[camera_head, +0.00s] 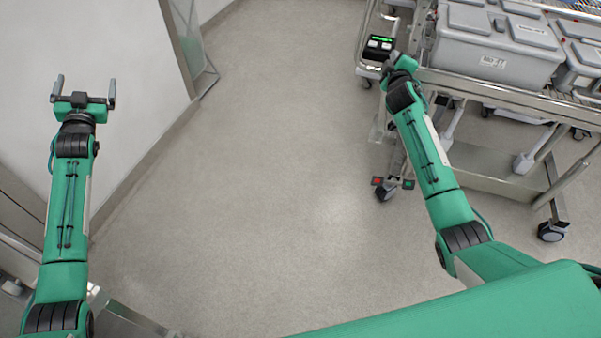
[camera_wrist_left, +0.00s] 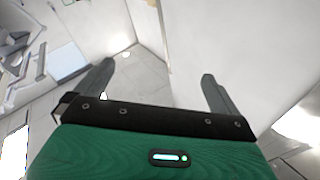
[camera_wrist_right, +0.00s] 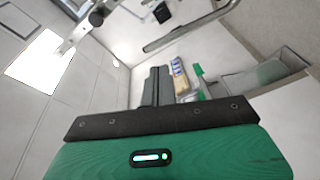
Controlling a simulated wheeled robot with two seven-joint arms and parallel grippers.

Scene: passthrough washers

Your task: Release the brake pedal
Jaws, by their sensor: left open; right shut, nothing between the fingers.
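The brake pedal shows in the head view as a red pedal end (camera_head: 377,181) and a green pedal end (camera_head: 408,184), low by a caster (camera_head: 385,194) of the cart (camera_head: 486,102). Whether it is pressed is too small to tell. My right gripper (camera_head: 390,57) is shut and empty near the cart's left end, beside a small device with a green display (camera_head: 381,40), well above the pedal. Its closed fingers (camera_wrist_right: 157,75) show in the right wrist view. My left gripper (camera_head: 84,88) is open and empty at the far left, away from the cart.
Grey lidded bins (camera_head: 492,55) stand on the cart's wire shelf. Another caster (camera_head: 551,232) is at the lower right. A white wall (camera_head: 95,50) with a baseboard runs along the left. The floor (camera_head: 250,190) between wall and cart is clear.

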